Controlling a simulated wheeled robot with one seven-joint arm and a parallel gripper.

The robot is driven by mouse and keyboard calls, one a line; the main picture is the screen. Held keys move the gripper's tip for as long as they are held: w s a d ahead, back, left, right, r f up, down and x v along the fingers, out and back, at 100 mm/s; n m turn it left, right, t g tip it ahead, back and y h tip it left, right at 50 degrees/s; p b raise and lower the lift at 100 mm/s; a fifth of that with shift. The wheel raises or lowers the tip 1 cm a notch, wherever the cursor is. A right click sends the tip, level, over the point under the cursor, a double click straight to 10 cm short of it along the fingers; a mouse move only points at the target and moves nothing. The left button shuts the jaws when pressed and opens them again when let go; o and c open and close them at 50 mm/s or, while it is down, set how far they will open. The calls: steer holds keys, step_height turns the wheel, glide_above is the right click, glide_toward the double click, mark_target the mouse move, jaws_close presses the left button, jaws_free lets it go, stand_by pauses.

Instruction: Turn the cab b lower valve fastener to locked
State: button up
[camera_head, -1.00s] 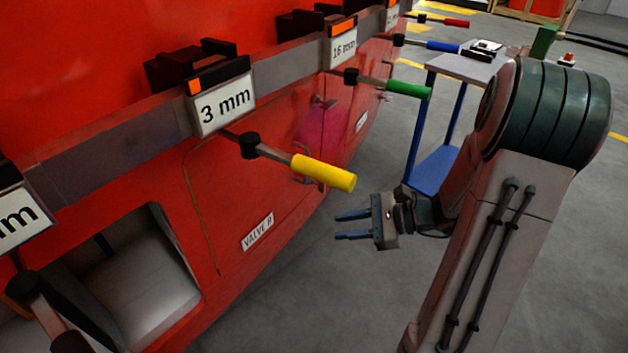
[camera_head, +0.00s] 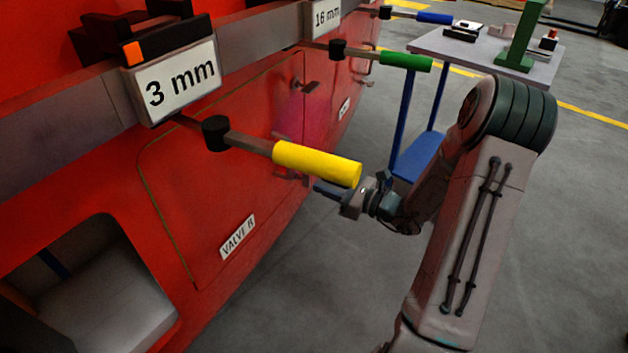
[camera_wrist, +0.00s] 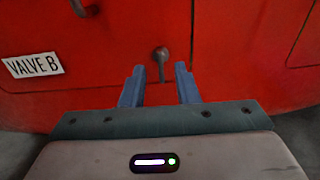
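The valve fastener (camera_wrist: 161,62) is a small grey handle on the red panel. In the wrist view it hangs down from a round pivot, between and beyond my fingertips. A "VALVE B" label (camera_wrist: 33,66) is to its left; the label also shows in the head view (camera_head: 238,237). My gripper (camera_wrist: 159,72) is open, with its two blue fingers pointing at the panel on either side of the handle. I cannot tell whether they touch it. In the head view my gripper (camera_head: 325,190) is partly hidden behind the yellow handle, and the lower fastener is not clearly visible.
The yellow handle (camera_head: 318,164) sticks out from the red train side just above my gripper. A green handle (camera_head: 405,61) and blue handle (camera_head: 434,18) stick out farther along. A trolley (camera_head: 480,50) stands at the back right. Grey floor is clear behind my arm.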

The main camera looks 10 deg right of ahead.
mark_target(306, 181)
steer(key=shift+x, duration=2.3)
